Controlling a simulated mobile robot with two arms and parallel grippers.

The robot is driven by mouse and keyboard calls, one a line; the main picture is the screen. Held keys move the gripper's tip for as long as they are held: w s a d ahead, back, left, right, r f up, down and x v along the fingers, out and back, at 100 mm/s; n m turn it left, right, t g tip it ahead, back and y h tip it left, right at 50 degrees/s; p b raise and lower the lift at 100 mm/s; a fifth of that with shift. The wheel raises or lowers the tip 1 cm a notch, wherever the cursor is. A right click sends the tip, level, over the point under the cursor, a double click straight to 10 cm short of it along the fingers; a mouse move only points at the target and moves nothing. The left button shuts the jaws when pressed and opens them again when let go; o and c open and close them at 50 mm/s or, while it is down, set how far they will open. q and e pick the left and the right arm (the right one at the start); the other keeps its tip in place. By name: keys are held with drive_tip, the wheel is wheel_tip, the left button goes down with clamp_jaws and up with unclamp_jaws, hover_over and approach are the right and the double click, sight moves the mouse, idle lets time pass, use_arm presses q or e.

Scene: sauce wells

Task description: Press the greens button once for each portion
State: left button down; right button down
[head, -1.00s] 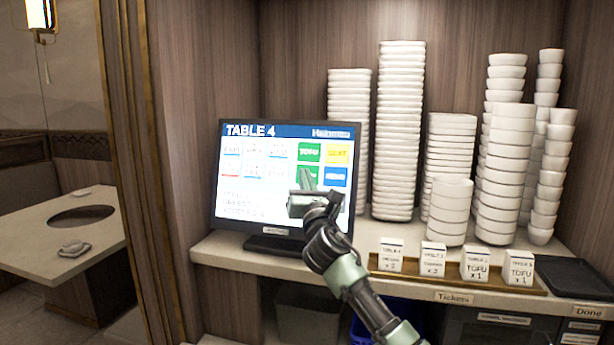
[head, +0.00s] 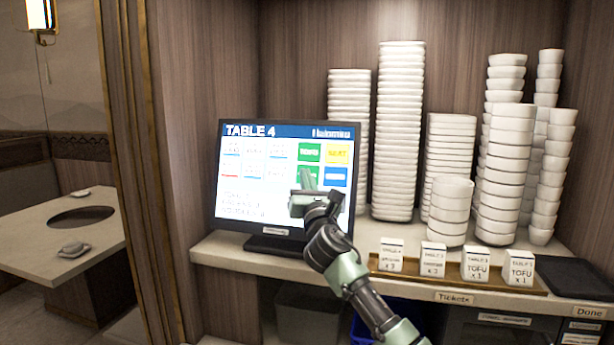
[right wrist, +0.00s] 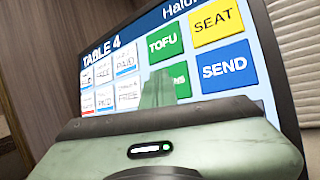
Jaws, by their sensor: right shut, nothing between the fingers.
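The touch screen (head: 240,205) stands on the counter and reads TABLE 4. The green greens button (right wrist: 181,78) sits below the green TOFU button (right wrist: 165,47), left of the blue SEND button (right wrist: 228,66). It is partly hidden behind my fingers, and only the end of its label shows. My right gripper (head: 307,180) is shut and empty, its fingertips in front of the greens button. The fingers also show in the right wrist view (right wrist: 158,88). I cannot tell whether they touch the screen. My left gripper is not in view.
Ticket blocks (head: 433,259) stand on a wooden tray (head: 455,281) right of the screen; several are there. Tall stacks of white bowls and dishes (head: 399,130) stand behind. A black tray (head: 575,279) lies at far right. A yellow SEAT button (right wrist: 217,22) is above SEND.

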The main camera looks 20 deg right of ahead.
drive_tip(key=shift+s+a+r+p, duration=0.2)
drive_tip(key=shift+s+a+p, duration=0.2)
drive_tip(key=shift+s+p, duration=0.25)
drive_tip(key=s+a+p, duration=0.1)
drive_tip(key=s+p, duration=0.1)
drive_tip(key=s+a+r+p, duration=0.1)
drive_tip(key=s, duration=0.1)
drive_tip(key=shift+a+r+p, duration=0.2)
drive_tip(key=shift+a+p, duration=0.15)
drive_tip(key=shift+p, duration=0.05)
idle(0.6)
